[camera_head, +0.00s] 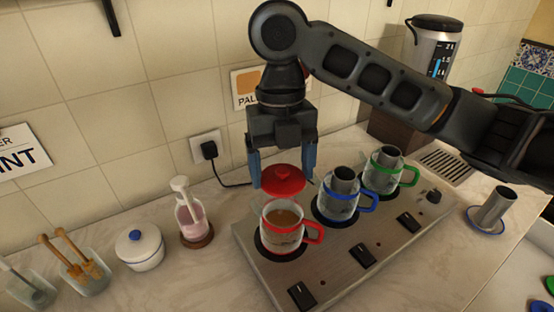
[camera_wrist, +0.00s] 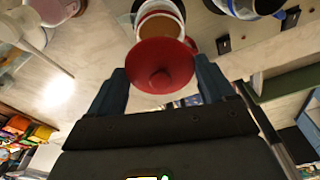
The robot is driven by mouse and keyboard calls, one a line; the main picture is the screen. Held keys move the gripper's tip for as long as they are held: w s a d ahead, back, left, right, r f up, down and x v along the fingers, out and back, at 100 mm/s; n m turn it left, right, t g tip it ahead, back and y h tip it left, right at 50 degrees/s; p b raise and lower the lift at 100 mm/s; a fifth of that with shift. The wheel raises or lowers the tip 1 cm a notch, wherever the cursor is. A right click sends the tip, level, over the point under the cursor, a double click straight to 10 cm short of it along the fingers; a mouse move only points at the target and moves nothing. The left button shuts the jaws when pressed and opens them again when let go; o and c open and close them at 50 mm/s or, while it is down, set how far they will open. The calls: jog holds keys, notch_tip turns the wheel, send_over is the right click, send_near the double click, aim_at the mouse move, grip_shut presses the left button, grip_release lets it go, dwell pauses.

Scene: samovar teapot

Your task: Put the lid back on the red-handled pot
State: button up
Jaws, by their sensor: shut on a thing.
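The red-handled pot (camera_head: 282,236) is a clear pot with brown liquid inside. It stands uncovered on the left burner of the metal warmer. The red lid (camera_head: 283,182) is in my gripper (camera_head: 284,172), just behind and above the pot's mouth. In the wrist view the lid (camera_wrist: 160,66) sits between the blue fingers of my gripper (camera_wrist: 163,78). The pot (camera_wrist: 160,22) shows beyond it, its mouth partly covered from view by the lid. My gripper is shut on the lid. The lid looks apart from the pot, but its exact height is hard to tell.
A blue-handled pot (camera_head: 338,205) and a green-handled pot (camera_head: 383,180) stand on the warmer (camera_head: 345,262) to the right. A pink-filled jar (camera_head: 192,222), white sugar bowl (camera_head: 140,252) and glass of dippers (camera_head: 85,275) are at left. The tiled wall is close behind.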

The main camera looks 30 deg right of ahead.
jog(key=shift+f+b, duration=2.35)
jog(key=shift+f, duration=0.7)
jog(key=shift+f, duration=0.15)
dwell(0.3)
jog(key=o, duration=0.9)
jog(key=shift+c, duration=0.2)
jog(key=shift+r+p, duration=3.2)
jog(key=shift+r, duration=0.35)
jog(key=shift+c, duration=0.3)
